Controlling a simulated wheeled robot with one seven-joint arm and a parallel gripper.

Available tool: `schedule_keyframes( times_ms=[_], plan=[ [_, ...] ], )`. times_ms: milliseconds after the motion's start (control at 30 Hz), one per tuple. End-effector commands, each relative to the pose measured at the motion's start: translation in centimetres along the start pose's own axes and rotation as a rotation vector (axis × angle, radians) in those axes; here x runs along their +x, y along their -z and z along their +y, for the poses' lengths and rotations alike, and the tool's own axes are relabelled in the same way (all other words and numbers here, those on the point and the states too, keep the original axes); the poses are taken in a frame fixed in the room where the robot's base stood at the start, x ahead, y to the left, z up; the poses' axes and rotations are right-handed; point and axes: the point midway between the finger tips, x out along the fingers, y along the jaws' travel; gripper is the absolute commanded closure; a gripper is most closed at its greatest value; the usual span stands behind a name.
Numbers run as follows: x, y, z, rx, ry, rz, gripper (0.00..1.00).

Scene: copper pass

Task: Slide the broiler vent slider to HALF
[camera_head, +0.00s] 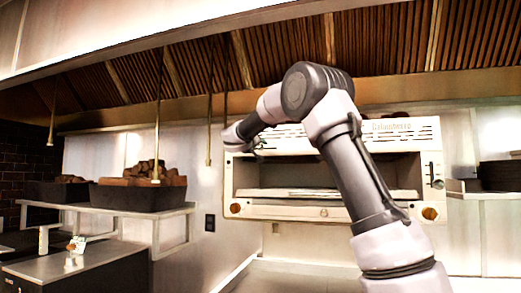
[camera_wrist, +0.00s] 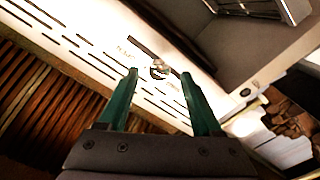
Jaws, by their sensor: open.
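The broiler (camera_head: 285,208) is a pale cabinet with an open front, on the wall behind my arm. In the wrist view, its pale vented panel (camera_wrist: 75,40) has a dark diagonal slot with a small metallic slider knob (camera_wrist: 160,69) toward the slot's lower right part. Small markings stand beside the slot, too blurred to read. My gripper (camera_wrist: 158,75) is open, with its two green fingers apart and the knob showing between their tips. I cannot tell whether the fingers touch the panel. In the head view, my gripper is by the broiler's upper left corner, mostly hidden by my wrist.
A hood with brown slatted filters (camera_head: 290,55) runs above the broiler. Thin rods hang to the left of my wrist. Dark stacked plates (camera_head: 500,175) are at right.

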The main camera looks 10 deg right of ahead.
Motion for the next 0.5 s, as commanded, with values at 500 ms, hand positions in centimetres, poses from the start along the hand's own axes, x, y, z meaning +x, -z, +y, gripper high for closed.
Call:
schedule_keyframes(
  times_ms=[500],
  plan=[
    [-6.9, 0.0, 0.0, 0.000, 0.000, 0.000, 0.34]
  ],
)
